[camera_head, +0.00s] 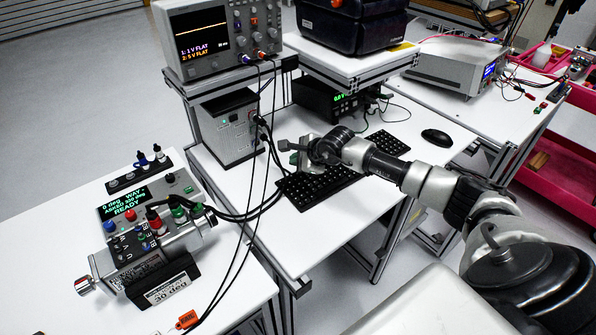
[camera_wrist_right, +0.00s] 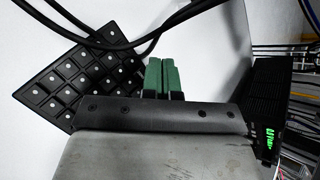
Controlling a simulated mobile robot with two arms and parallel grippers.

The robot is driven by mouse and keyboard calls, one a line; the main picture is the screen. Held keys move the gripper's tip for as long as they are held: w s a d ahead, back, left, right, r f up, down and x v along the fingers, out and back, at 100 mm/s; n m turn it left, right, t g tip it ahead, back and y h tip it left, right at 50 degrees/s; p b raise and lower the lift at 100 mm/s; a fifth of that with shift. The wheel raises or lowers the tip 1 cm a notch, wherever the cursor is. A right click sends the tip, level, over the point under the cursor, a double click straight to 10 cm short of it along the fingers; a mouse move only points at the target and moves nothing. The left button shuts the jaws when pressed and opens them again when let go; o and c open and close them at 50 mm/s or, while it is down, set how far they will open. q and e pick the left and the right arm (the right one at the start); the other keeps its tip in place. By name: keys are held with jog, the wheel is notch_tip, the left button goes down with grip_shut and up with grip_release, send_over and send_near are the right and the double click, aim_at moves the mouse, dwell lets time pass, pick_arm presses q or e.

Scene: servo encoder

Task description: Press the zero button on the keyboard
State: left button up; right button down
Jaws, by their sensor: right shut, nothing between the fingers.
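A black keyboard (camera_head: 312,190) lies on the white table in the head view, with my right gripper (camera_head: 298,158) above its left part. Part of the keyboard is hidden behind my arm. In the right wrist view a black keypad section (camera_wrist_right: 62,88) with pale key marks lies left of the fingers. My right gripper (camera_wrist_right: 164,78) is shut and empty, its green fingers side by side over bare white tabletop, to the right of the keys. The key labels are too small to read, so I cannot tell which is the zero button. My left gripper is not in view.
Black cables (camera_head: 268,130) hang from the oscilloscope (camera_head: 213,40) and run left of the keyboard. A grey instrument box (camera_head: 228,128) stands behind it. A mouse (camera_head: 436,137) lies to the right. The servo unit (camera_head: 150,225) stands on the left table. Tabletop in front is clear.

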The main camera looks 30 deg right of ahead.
jog(key=shift+r+p, duration=0.95)
jog(key=shift+r, duration=1)
